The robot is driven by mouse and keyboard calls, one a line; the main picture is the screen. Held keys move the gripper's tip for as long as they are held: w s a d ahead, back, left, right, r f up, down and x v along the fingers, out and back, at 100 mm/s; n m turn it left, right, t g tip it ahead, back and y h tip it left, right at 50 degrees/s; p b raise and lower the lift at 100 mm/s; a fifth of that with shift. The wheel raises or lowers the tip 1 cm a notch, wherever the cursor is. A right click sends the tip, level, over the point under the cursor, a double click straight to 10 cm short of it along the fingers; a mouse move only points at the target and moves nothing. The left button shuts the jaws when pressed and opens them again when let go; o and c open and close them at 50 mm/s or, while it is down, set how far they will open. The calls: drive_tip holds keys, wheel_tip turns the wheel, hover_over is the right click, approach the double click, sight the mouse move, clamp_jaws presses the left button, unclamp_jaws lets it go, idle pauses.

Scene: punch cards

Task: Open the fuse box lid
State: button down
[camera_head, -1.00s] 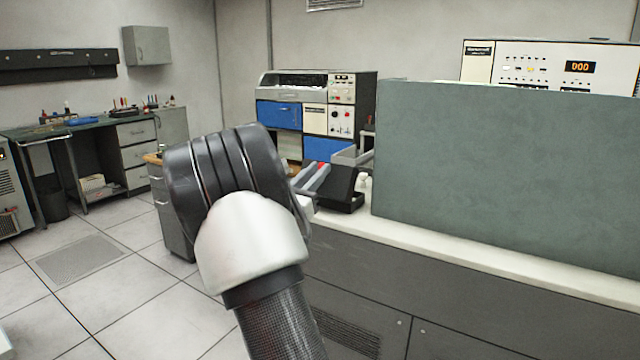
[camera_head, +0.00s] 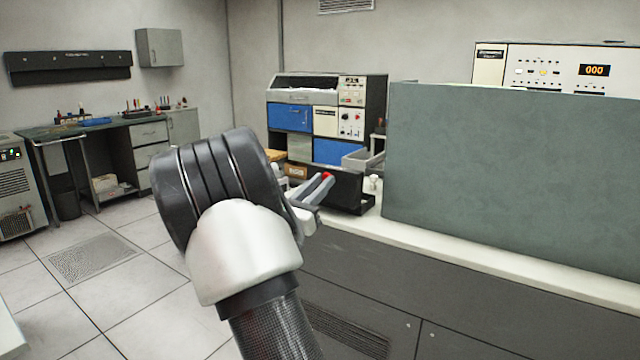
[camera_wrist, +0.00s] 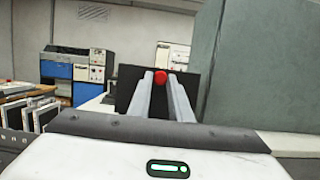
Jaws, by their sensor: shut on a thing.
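A small black box (camera_head: 350,190), which I take to be the fuse box, stands on the white counter just left of the large grey-green panel. Its dark plate, apparently the lid, also shows in the wrist view (camera_wrist: 128,90), upright or tilted behind my fingers. I cannot tell how far open it is. A red knob (camera_wrist: 160,77) sits in front of this plate. My gripper (camera_head: 322,181) has its two grey fingers on either side of the knob and is shut on it. My wrist hides part of the counter to the left.
The grey-green panel (camera_head: 510,165) stands close on the right of the box. The white counter edge (camera_head: 450,247) runs along the front. Behind are a blue and white machine (camera_head: 318,118) and a console with a lit display (camera_head: 594,70). The floor at left is open.

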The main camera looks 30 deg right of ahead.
drive_tip(key=shift+d+f, duration=0.1)
drive_tip(key=shift+f, duration=0.6)
drive_tip(key=c, duration=1.7)
unclamp_jaws()
drive_tip(key=shift+d, duration=0.15)
drive_tip(key=shift+o, duration=0.3)
drive_tip(key=shift+r, duration=0.2)
drive_tip(key=p+v, duration=0.2)
drive_tip(key=v, duration=1.5)
drive_tip(key=shift+a, duration=0.25)
